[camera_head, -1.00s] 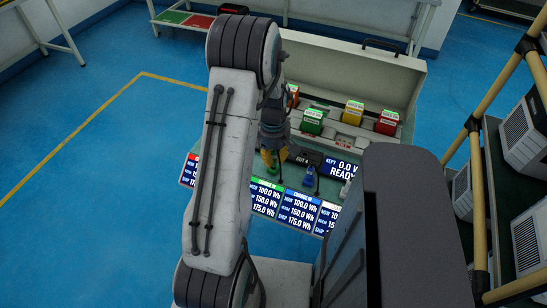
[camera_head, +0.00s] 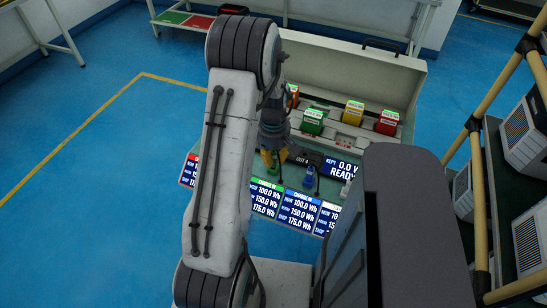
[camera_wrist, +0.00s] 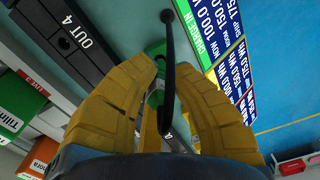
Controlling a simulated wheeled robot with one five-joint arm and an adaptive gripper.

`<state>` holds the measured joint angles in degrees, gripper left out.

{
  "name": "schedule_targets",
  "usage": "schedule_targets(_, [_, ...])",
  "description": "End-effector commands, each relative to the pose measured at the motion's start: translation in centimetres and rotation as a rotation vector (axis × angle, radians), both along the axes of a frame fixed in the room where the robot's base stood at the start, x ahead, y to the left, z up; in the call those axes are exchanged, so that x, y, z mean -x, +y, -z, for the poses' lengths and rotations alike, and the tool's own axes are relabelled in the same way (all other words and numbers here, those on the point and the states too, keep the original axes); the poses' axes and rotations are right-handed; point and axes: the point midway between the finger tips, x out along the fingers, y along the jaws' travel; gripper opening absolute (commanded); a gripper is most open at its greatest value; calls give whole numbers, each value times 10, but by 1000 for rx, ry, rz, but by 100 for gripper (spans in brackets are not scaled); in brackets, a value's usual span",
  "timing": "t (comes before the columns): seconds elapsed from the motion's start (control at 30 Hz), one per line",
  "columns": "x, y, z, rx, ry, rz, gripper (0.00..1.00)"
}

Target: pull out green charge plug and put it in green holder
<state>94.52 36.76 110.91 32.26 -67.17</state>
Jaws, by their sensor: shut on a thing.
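My gripper (camera_head: 270,157) is at the sloped front panel of the grey bench, beside the blue plug (camera_head: 308,176). In the wrist view its yellow fingers (camera_wrist: 163,75) are shut on the green charge plug (camera_wrist: 155,50). A black cable arches from the plug between the fingers. The fingers hide much of the plug, so I cannot tell whether it is still seated in its socket. The green-headed "CHARGE IN" display (camera_wrist: 208,30) lies right beside it. I cannot make out a green holder for certain.
The grey bench (camera_head: 345,65) holds several coloured blocks, including a green block (camera_head: 312,121), a yellow block (camera_head: 353,112) and a red block (camera_head: 387,122). A rack with yellow posts (camera_head: 478,200) stands at right. The blue floor at left is clear.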

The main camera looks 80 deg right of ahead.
Motion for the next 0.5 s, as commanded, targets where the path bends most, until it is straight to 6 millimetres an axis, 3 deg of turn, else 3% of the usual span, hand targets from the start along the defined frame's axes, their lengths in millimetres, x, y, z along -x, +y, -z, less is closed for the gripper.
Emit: schedule_targets(0.5, [0, 0, 10, 0, 0, 0, 0])
